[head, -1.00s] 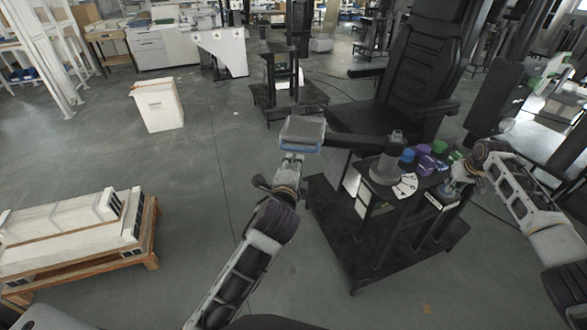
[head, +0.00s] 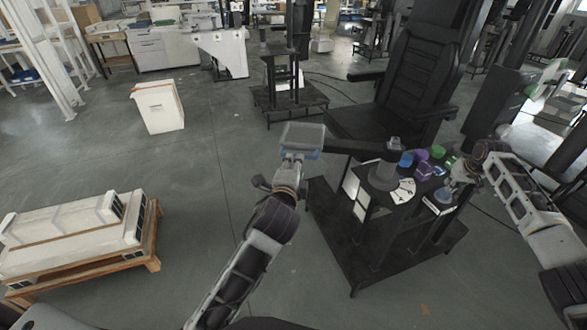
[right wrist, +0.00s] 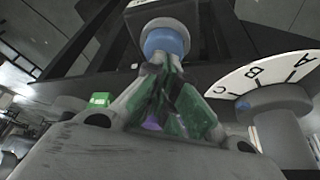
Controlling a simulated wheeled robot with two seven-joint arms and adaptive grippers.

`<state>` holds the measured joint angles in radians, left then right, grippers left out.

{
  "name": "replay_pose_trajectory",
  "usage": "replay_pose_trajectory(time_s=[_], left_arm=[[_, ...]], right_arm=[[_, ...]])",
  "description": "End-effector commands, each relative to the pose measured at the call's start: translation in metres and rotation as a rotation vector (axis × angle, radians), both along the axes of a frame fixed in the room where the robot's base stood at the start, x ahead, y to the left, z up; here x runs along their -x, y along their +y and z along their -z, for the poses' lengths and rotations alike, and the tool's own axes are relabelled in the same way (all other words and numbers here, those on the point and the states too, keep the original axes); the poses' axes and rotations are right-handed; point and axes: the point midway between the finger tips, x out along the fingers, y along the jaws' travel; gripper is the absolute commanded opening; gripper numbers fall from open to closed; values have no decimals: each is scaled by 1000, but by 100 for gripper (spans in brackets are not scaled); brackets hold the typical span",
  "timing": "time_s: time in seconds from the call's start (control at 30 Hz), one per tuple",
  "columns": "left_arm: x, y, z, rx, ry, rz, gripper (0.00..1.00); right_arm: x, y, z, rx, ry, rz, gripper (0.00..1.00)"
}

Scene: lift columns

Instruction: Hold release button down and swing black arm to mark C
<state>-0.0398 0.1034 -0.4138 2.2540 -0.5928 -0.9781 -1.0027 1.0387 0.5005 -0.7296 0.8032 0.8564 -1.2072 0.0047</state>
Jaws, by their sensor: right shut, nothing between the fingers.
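The black arm (head: 350,147) reaches left from the grey pivot post (head: 381,177) and ends in a grey, blue-edged block (head: 303,135). My left gripper (head: 291,160) is at the near edge of that block; its fingers are too small to read as open or shut. A white dial (head: 404,191) lies at the post's foot; in the right wrist view the dial (right wrist: 275,75) shows letters A, B and C. The blue release button (right wrist: 166,38) sits in a grey housing. My right gripper (right wrist: 160,65) is shut with its fingertips at the button, seemingly touching it. The arm's pointer position is unclear.
Blue, purple and green items (head: 423,158) stand on the black stand behind the post. A black chair (head: 415,85) is behind it. A pallet with white parts (head: 75,240) lies at the left and a white bin (head: 158,105) farther back. Open floor lies between.

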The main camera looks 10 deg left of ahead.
Motion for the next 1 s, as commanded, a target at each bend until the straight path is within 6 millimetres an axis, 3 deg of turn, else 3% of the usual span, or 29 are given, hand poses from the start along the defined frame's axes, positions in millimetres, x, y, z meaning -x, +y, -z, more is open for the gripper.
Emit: replay_pose_trajectory(time_s=[0.73,1.0], left_arm=[[0,0,-38,0,0,0,37],[0,0,-41,0,0,0,37]], right_arm=[[0,0,-38,-1,0,0,0],[0,0,-42,0,1,-1,0]])
